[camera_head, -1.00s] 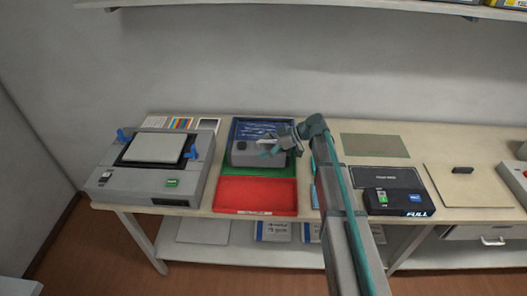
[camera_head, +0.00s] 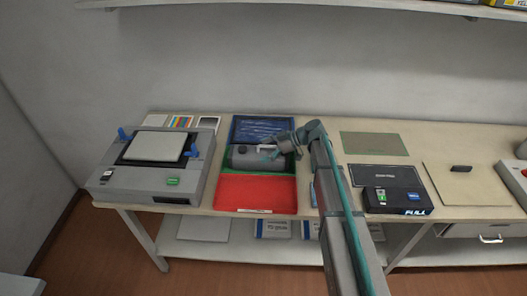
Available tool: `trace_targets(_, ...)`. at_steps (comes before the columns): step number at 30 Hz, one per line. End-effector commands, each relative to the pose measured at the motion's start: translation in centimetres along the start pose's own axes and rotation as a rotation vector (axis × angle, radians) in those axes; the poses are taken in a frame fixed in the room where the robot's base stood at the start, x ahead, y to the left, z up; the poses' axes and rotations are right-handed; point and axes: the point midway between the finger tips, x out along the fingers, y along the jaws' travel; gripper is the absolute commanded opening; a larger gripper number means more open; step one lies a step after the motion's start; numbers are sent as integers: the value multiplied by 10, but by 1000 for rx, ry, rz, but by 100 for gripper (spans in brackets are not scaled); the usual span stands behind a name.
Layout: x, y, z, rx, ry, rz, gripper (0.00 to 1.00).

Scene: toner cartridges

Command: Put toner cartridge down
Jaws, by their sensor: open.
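A grey toner cartridge (camera_head: 246,161) lies in the green middle section of a sectioned tray, between the blue back section and the red front section (camera_head: 256,192). My gripper (camera_head: 268,150) is open at the upper right of the cartridge, with its fingertips close over the cartridge's top. I cannot tell whether the fingers touch it. My arm comes in from the lower right. The cartridge's right end is partly hidden by my gripper.
A grey machine with blue levers (camera_head: 155,165) stands left of the tray. A black device marked FULL (camera_head: 390,188), a green mat (camera_head: 374,144) and a beige board (camera_head: 468,186) lie to the right. A shelf (camera_head: 330,8) runs above.

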Motion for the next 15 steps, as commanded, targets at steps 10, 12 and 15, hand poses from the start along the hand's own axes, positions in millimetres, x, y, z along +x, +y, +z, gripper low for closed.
trace_targets(10,-48,0,4,0,-1,4,100)
trace_targets(12,-62,1,4,-1,-1,4,100)
trace_targets(15,-80,1,4,-1,-1,3,100)
